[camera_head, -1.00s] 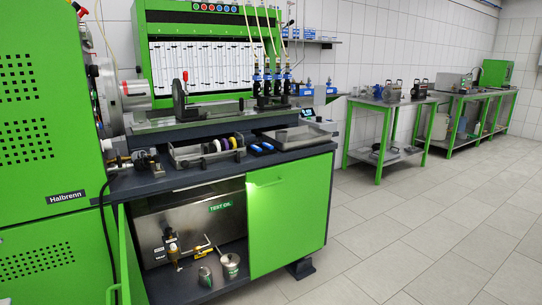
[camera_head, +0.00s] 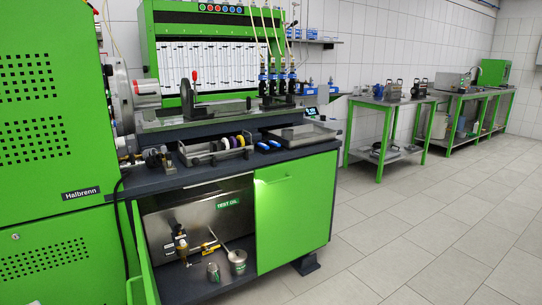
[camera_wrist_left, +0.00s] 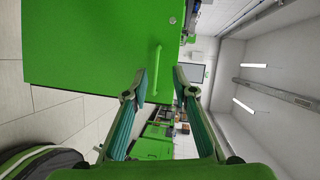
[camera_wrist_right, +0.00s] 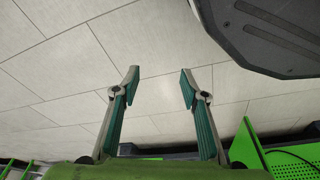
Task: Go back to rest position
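My left gripper (camera_wrist_left: 160,85) shows in the left wrist view. Its two fingers are apart with nothing between them, and a green cabinet panel with a handle (camera_wrist_left: 154,75) lies beyond them. My right gripper (camera_wrist_right: 160,82) shows in the right wrist view, also open and empty, with grey floor tiles (camera_wrist_right: 150,40) behind its fingers. Neither gripper shows in the head view. The green pump testbench (camera_head: 295,205) stands at the left and middle of the head view, with its lower left compartment open.
A tray (camera_head: 302,133) lies on the bench top. A green side table (camera_head: 385,145) stands farther back. Tiled floor (camera_head: 430,220) at the right is clear.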

